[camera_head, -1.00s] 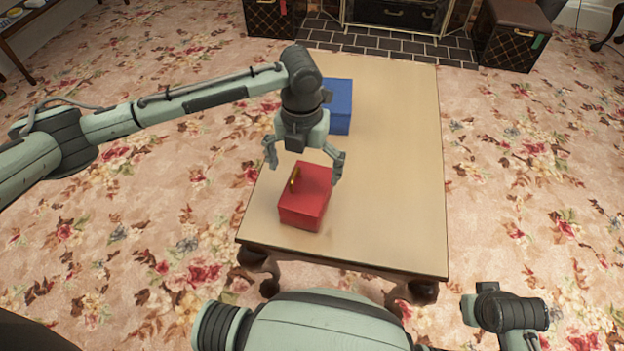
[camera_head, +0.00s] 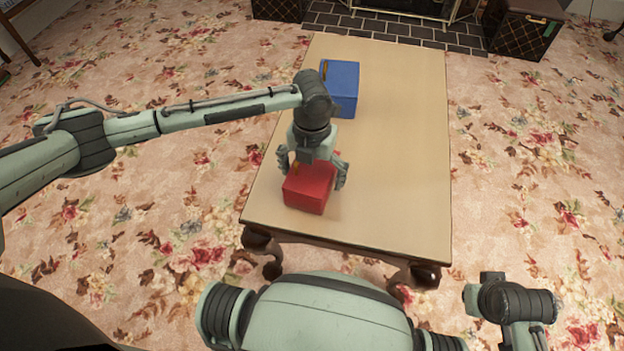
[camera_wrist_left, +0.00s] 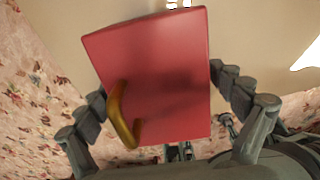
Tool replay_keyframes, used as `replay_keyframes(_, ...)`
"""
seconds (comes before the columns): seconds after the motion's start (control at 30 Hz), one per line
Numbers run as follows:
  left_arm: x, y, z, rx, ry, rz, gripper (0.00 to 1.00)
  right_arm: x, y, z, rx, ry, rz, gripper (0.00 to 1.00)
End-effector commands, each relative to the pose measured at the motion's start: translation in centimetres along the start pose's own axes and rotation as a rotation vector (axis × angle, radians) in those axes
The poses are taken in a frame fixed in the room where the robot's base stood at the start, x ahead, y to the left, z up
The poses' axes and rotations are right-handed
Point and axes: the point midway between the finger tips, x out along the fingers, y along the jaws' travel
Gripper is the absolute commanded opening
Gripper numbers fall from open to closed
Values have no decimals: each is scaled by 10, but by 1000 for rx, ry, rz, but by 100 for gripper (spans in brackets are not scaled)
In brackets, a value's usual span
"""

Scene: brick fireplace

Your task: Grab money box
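The red box (camera_head: 309,194), with a gold handle on top, rests on the tan table near its front left part. It fills the middle of the left wrist view (camera_wrist_left: 165,75), its gold handle (camera_wrist_left: 121,112) toward the lower left. My left gripper (camera_head: 312,174) is over the box, one finger on each side. The fingers lie very close to the sides, and a small gap seems to show at the right finger. A blue box (camera_head: 341,88) stands farther back on the table, partly behind my left arm. My right gripper is not in view.
The table (camera_head: 400,150) is bare on its right half. Dark patterned cases (camera_head: 523,30) stand on the floor at the back, by the dark hearth tiles (camera_head: 400,25). Floral carpet surrounds the table.

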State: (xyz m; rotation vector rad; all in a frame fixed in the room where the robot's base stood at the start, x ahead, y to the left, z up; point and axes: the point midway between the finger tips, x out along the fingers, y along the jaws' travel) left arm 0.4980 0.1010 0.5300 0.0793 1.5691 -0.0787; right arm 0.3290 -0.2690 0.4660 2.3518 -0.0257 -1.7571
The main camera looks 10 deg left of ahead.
Motion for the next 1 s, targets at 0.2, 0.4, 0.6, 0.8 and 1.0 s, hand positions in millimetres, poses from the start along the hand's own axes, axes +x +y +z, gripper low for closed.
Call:
replay_keyframes(0.2, 0, 0, 0, 0, 0, 0, 60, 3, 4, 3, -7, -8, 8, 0)
replay_keyframes(0.4, -1, 0, 1, -1, -1, 0, 39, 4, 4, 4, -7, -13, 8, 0)
replay_keyframes(0.6, -1, 0, 1, -1, -2, 0, 38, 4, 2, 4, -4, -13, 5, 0)
replay_keyframes(0.8, -12, 0, 2, -1, -3, 0, 38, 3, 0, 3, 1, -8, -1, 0)
replay_keyframes(1.0, -44, 0, 2, 0, -6, -1, 38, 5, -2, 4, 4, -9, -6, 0)
